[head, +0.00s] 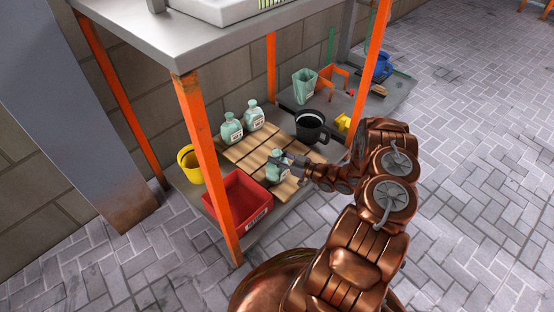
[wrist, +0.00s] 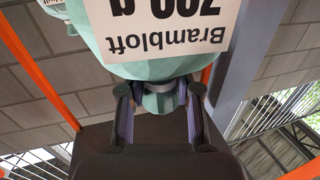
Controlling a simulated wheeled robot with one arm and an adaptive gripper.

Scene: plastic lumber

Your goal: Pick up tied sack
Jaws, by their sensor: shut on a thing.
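A pale green tied sack (head: 275,175) with a white label is at the front end of the slatted wooden board (head: 247,154) on the lower shelf. My gripper (head: 284,162) reaches it from the right and is shut on its narrow neck. In the wrist view the sack (wrist: 155,70) fills the top, its label upside down and reading "Brambloft", with my gripper's fingers (wrist: 159,95) on both sides of its neck. I cannot tell whether its base touches the board. Two similar sacks (head: 231,129) (head: 253,115) stand at the board's back.
A red bin (head: 237,200) and a yellow bucket (head: 189,164) stand left of the board. A black pot (head: 310,127) is behind my gripper. Orange posts (head: 207,160) and the table top (head: 165,40) frame the shelf. The paved floor at right is open.

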